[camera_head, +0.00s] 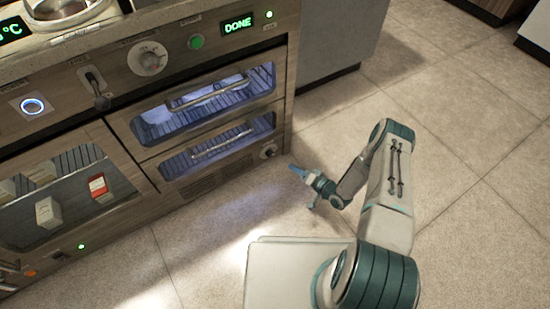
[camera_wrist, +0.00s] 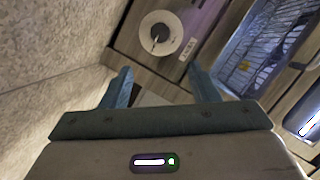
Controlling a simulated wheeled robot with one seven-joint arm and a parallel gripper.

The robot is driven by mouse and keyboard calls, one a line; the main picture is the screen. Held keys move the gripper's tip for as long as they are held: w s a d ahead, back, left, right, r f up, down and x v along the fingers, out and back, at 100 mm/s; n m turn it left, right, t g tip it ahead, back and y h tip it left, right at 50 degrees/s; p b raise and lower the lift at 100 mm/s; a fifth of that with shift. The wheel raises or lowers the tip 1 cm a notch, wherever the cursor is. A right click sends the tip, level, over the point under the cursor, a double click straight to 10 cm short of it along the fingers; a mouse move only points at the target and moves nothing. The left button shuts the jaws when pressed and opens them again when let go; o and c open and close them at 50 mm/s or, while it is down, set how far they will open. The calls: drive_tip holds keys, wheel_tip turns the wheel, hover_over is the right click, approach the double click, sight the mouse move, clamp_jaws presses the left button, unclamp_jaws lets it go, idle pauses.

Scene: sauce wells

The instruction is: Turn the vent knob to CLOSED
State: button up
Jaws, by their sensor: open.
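The small round vent knob (camera_head: 268,151) sits low at the right end of the cabinet front, beside the lower drawer. In the wrist view a round pale dial with a dark centre mark, which appears to be the vent knob (camera_wrist: 160,34), lies just beyond my fingertips. A small white label (camera_wrist: 187,49) is beside it; its words are too small to read. My gripper (camera_head: 296,170) is to the right of the knob, apart from it. The wrist view shows my gripper (camera_wrist: 158,76) open and empty, both fingers pointing toward the dial without touching it.
The lower drawer (camera_head: 220,146) and upper drawer (camera_head: 205,103) have bar handles and lit interiors. A larger white dial (camera_head: 148,59), a lever (camera_head: 96,82) and a green "DONE" display (camera_head: 238,24) are higher up. The tiled floor (camera_head: 450,110) to the right is clear.

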sight(272, 154)
drive_tip(key=b+x, duration=0.5)
drive_tip(key=x, duration=0.7)
drive_tip(key=shift+a+f, duration=0.2)
drive_tip(key=shift+a, duration=0.05)
drive_tip(key=shift+w+a, duration=0.45)
drive_tip(key=shift+a, duration=0.05)
drive_tip(key=c, duration=1)
